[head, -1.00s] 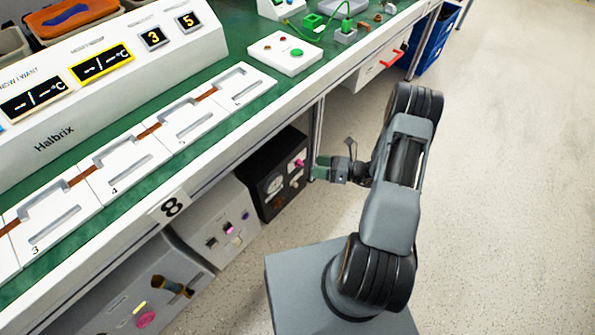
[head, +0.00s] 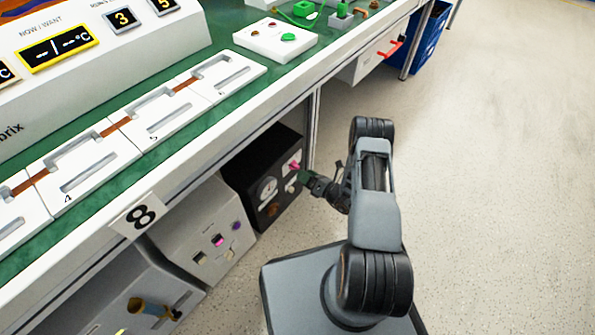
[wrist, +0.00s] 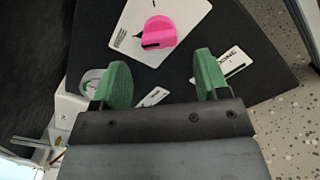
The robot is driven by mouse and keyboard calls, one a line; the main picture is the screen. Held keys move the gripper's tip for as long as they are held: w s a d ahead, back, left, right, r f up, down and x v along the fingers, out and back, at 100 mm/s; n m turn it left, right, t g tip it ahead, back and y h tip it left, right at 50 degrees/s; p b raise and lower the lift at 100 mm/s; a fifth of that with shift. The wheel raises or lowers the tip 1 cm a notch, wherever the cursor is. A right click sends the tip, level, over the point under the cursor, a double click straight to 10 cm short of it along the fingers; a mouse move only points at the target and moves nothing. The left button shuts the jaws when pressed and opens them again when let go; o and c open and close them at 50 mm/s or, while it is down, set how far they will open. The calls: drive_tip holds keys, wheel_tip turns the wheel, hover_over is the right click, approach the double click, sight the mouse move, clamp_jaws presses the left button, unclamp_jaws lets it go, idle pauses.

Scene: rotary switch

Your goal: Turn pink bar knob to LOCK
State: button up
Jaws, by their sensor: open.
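A pink knob (wrist: 155,32) with a dark stripe sits on a white plate of a black box in the wrist view. In the head view it shows as a small pink spot (head: 294,166) on the black box (head: 262,190) under the bench. My gripper (wrist: 163,80) is open, with green pads apart and nothing held. In the picture the knob is above the gap between the pads, apart from them. In the head view my gripper (head: 304,177) is close in front of the box. The plate's lettering is too small to read.
A lettered white plate (wrist: 232,64) is at right. A grey box (head: 205,235) stands left of the black one. The bench edge and a leg (head: 313,130) are close by. The floor at right is clear.

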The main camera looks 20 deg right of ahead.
sight(294, 166)
drive_tip(key=shift+b+x, duration=0.55)
drive_tip(key=shift+x, duration=1.85)
drive_tip(key=shift+c, duration=0.5)
drive_tip(key=c, duration=0.8)
